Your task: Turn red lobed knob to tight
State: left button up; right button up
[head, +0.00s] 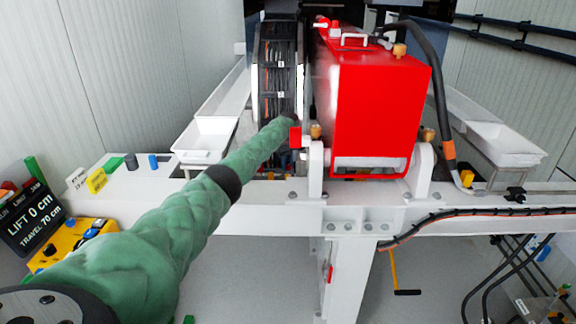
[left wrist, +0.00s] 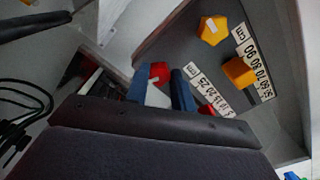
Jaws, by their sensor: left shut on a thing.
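My left arm reaches in its green sleeve to the left side of the red pump housing (head: 375,100) in the head view; the gripper itself is mostly hidden there. In the left wrist view my left gripper (left wrist: 160,82) has two blue fingers, with a red knob (left wrist: 159,71) between their tips. The gripper is shut on this red piece; its lobes and any tight mark are too small or covered to make out. A red part (head: 295,137) also shows by the arm's end in the head view. My right gripper is not in view.
The left wrist view shows two yellow knobs (left wrist: 213,30) (left wrist: 238,72) beside white number scales (left wrist: 253,62), and another small red piece (left wrist: 207,110). White trays (head: 205,140) flank the pump. A black hose (head: 437,85) runs down its right side. A white beam (head: 250,190) crosses in front.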

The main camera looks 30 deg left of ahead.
pick_arm(q)
jog(key=m, duration=0.4)
jog(key=shift+r+m+b, duration=0.1)
jog(key=shift+m+b, duration=0.2)
jog(key=shift+m, duration=0.1)
jog(key=m, duration=0.3)
jog(key=shift+w+m, duration=0.1)
jog(key=shift+m, duration=0.2)
jog(key=m+b, duration=0.1)
jog(key=m, duration=0.2)
jog(key=shift+a+r+m, duration=0.1)
jog(key=shift+m, duration=1.2)
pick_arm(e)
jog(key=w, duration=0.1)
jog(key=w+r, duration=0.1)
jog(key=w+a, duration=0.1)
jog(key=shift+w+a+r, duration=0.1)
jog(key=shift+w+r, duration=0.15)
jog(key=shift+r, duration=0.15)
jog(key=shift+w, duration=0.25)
pick_arm(q)
jog(key=o, duration=0.8)
jog(key=shift+o, duration=0.9)
